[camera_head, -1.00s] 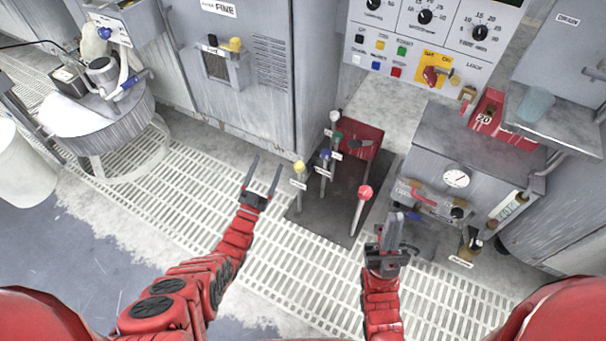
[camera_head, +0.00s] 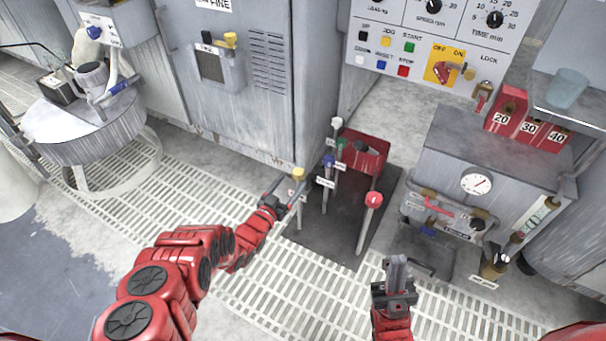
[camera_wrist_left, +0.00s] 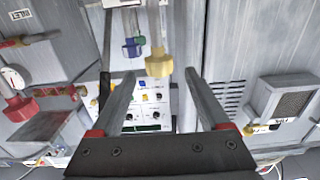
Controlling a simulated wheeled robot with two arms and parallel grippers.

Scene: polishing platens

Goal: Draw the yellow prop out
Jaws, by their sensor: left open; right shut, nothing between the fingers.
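The yellow-topped prop (camera_head: 298,174) stands at the left of a row of rods on a dark floor plate (camera_head: 335,235). My left gripper (camera_head: 291,184) is open, with its fingertips at the yellow knob. In the left wrist view the yellow knob (camera_wrist_left: 158,62) shows between the tips of the spread fingers (camera_wrist_left: 159,76), or just beyond them; its depth is hard to tell. The fingers are not closed on it. My right gripper (camera_head: 396,268) is shut and empty, in front of the plate.
Close by stand rods with blue (camera_head: 329,161), green (camera_head: 342,144), white (camera_head: 337,122) and red (camera_head: 374,198) knobs. A grey cabinet (camera_head: 270,110) is behind on the left, a gauge unit (camera_head: 475,150) on the right.

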